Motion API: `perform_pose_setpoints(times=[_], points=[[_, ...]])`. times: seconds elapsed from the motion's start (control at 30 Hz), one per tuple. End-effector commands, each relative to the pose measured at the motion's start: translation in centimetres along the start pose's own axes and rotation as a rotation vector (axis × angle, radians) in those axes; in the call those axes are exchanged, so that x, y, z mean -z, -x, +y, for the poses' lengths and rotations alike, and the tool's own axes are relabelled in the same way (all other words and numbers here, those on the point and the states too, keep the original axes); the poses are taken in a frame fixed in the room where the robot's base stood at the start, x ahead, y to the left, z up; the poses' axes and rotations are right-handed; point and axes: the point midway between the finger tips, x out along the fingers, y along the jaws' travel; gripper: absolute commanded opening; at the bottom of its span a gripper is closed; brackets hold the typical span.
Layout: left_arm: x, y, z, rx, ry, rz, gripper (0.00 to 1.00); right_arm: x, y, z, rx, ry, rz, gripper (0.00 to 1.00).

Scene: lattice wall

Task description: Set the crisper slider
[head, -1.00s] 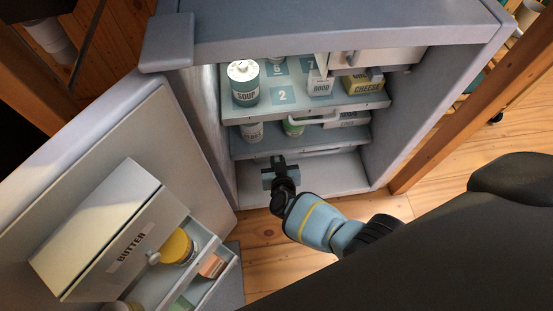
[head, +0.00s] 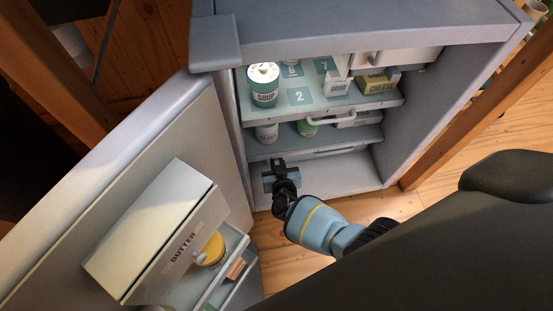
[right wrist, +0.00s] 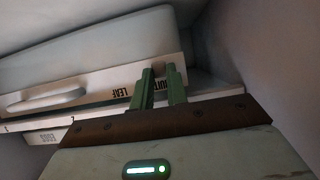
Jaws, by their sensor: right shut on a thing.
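My right gripper (head: 272,172) is inside the open fridge, low at the left, below the lower shelf. In the right wrist view its two green fingers (right wrist: 160,90) are close together in front of a pale strip (right wrist: 100,98) with upside-down labels, one reading LEAF and one partly hidden that looks like FRUIT. The fingers are shut on a small part at this strip, likely the crisper slider. The part itself is hidden between them. My left gripper is not in view.
The fridge door (head: 120,190) stands open at the left with a BUTTER box (head: 150,230). Upper shelves hold a SOUP can (head: 263,88), a CHEESE box (head: 377,83) and other goods. The fridge side walls are close to the gripper. A wooden post (head: 455,130) stands at the right.

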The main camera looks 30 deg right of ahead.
Motion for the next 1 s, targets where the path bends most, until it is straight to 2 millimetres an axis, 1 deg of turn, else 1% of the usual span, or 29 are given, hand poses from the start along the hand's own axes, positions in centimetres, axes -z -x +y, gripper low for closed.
perform_pose_setpoints(times=[0.03, 0.17, 0.2, 0.37, 0.63, 0.73, 0.87, 1.0], points=[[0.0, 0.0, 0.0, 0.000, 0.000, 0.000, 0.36, 0.0, 0.1, -0.4, 0.007, 0.000, -0.002, 0.00], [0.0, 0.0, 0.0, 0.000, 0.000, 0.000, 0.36, 0.0, 0.1, -0.5, 0.008, -0.001, -0.003, 0.00], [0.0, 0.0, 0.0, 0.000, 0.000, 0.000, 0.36, 0.0, 0.1, -0.5, 0.009, -0.001, -0.003, 0.18], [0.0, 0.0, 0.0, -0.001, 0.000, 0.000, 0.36, 0.0, 0.1, -0.4, 0.007, -0.001, -0.003, 0.38], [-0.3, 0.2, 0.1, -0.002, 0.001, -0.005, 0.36, 0.0, 0.1, -0.3, 0.005, -0.001, -0.002, 0.38], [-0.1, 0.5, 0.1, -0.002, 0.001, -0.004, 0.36, 0.0, 0.5, -0.3, 0.005, -0.001, -0.002, 0.38], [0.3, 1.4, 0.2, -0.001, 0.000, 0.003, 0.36, 0.2, 1.9, -0.3, 0.005, -0.002, -0.003, 0.38], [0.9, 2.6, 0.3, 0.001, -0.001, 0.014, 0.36, 0.4, 4.0, -0.3, 0.006, -0.003, -0.002, 0.38]])
